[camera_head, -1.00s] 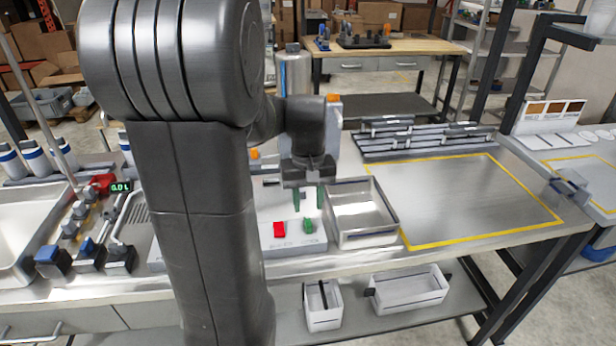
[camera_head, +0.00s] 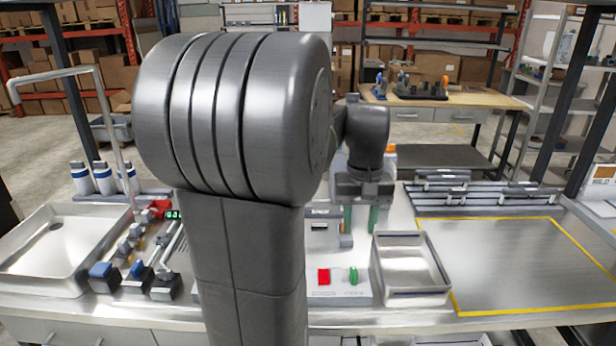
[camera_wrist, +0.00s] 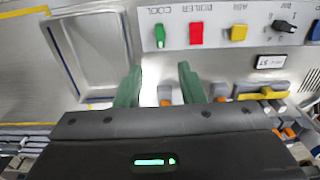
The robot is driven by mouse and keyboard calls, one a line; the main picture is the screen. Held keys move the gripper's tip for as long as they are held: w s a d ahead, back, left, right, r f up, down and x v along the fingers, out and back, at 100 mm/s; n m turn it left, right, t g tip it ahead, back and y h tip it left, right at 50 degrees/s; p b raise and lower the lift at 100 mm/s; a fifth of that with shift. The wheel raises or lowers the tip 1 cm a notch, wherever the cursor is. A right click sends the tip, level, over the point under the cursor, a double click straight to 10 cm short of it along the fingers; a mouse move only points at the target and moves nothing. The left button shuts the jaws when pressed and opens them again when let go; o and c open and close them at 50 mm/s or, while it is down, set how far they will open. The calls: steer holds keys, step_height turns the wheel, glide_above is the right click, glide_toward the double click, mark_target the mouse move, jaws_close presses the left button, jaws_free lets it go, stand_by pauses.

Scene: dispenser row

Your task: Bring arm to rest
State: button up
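My gripper (camera_head: 359,219) hangs above the bench behind the panel with the red and green switches, its two green fingers pointing down. In the wrist view the green fingers (camera_wrist: 160,88) stand apart with nothing between them, so it is open and empty. My arm is folded up in front of the head camera and hides the middle of the bench. The switch panel (camera_head: 338,298) lies just in front of the gripper, with a red switch (camera_head: 323,276) and a green switch (camera_head: 353,275). In the wrist view the panel's labels include COOL and BOILER.
A steel tray (camera_head: 412,268) sits right of the panel. A yellow-outlined area (camera_head: 505,262) of the bench is bare. A slatted rack (camera_head: 480,195) stands at the back right.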

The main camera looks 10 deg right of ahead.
mark_target(354, 272)
step_height(354, 272, down, 14)
steer(key=shift+r, duration=0.1)
stand_by(0.5)
